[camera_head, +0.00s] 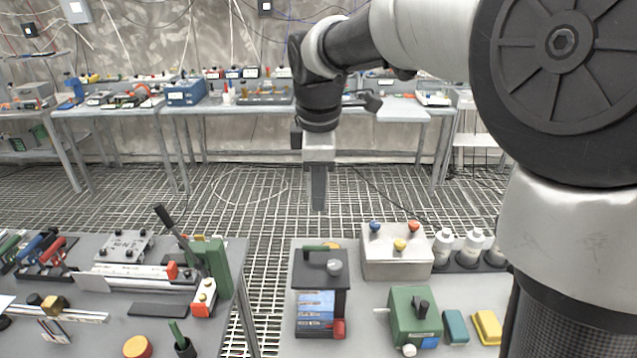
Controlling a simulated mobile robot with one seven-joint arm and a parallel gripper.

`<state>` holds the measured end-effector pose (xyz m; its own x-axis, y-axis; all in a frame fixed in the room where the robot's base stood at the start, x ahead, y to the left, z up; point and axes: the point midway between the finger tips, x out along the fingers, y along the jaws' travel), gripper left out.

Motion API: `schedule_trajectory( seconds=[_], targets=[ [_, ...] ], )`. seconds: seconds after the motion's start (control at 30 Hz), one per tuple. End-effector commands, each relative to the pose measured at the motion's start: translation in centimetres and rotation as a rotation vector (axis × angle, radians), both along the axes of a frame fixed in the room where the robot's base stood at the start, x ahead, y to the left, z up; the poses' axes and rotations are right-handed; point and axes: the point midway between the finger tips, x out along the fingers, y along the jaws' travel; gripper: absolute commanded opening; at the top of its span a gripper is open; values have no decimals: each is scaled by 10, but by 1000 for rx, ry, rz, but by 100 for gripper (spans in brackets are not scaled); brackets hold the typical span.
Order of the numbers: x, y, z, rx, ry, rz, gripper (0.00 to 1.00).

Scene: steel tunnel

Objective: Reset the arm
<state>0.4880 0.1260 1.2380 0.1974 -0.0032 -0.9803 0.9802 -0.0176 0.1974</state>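My arm reaches in from the right and bends down at the middle of the head camera view. My gripper (319,192) points straight down, in the air over the grating beyond the gap between the two near tables. It is seen edge-on as one dark narrow shape, so the space between its fingers does not show. I see nothing held in it. It is apart from the things on the tables.
The right near table (371,318) holds a black-framed device (321,290), a beige box with coloured knobs (397,254), a green box (415,318) and white bottles. The left near table (125,330) holds a green lever press (216,268). Long benches line the back wall.

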Motion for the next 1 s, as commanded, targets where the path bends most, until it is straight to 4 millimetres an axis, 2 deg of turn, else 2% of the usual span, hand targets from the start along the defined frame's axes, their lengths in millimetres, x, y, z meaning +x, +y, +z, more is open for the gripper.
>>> schedule_trajectory(
  seconds=[0.13,0.43,0.57,0.67,0.8,1.0],
  targets=[
    [-2,0,8,0,1,0,30],
    [-2,0,8,0,0,-2,30],
    [-14,-10,17,8,-19,-80,30],
    [-40,-31,31,34,-61,-254,30],
    [-97,-70,46,128,-140,-624,30],
    [-173,-111,39,338,-220,-1128,30]
  ],
)
